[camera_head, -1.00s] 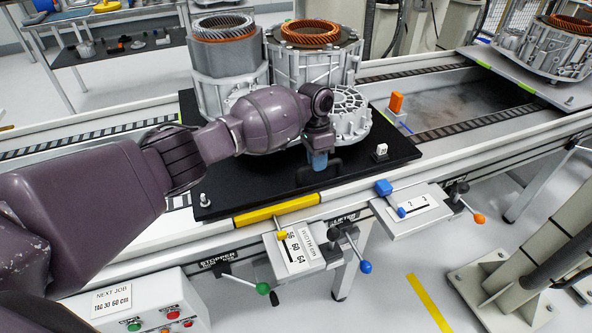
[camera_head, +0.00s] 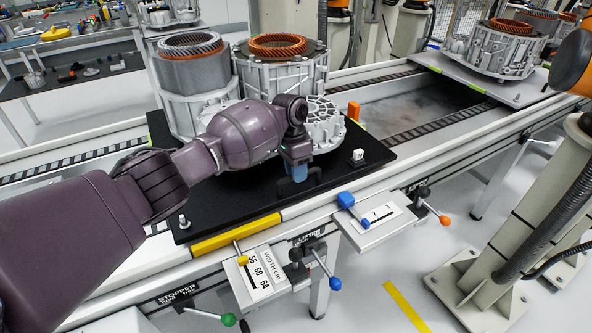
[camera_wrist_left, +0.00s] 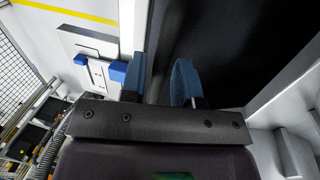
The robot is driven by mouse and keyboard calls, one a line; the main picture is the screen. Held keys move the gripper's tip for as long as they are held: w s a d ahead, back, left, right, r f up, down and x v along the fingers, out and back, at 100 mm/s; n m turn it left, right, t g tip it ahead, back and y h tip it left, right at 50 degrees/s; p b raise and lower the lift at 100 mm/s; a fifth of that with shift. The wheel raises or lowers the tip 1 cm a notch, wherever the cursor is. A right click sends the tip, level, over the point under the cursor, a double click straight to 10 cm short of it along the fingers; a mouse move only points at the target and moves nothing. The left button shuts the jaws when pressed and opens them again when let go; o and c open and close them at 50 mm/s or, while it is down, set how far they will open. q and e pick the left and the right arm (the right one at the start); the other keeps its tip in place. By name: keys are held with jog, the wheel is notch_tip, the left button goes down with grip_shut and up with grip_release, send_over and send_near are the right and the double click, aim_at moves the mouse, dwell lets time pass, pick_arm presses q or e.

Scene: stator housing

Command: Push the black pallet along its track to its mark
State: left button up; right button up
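The black pallet (camera_head: 345,181) lies on the track and carries grey stator housings (camera_head: 282,85) with copper windings. A black handle (camera_head: 300,187) stands near its front edge. My left gripper (camera_head: 297,172) points down at this handle, its blue fingertips low over the pallet. In the left wrist view, the fingers (camera_wrist_left: 157,82) are apart beside the black pallet surface (camera_wrist_left: 235,45). I cannot tell whether they touch the handle. My right gripper is not in view. Which marking is the pallet's mark is unclear.
A yellow strip (camera_head: 236,236) lies along the front rail. An orange block (camera_head: 353,110) stands near the pallet's right side. The open track (camera_head: 450,125) runs right to another pallet (camera_head: 480,72) with housings. Scale plates with levers (camera_head: 262,275) hang at the front.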

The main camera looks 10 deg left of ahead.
pick_arm(q)
jog(key=shift+o, duration=0.9)
notch_tip(320, 180, up, 11)
jog(key=w+a, duration=0.1)
jog(key=shift+w+a+f+p, duration=0.15)
jog(key=shift+w+f+p, duration=0.05)
jog(key=shift+w+p, duration=0.2)
dwell(0.4)
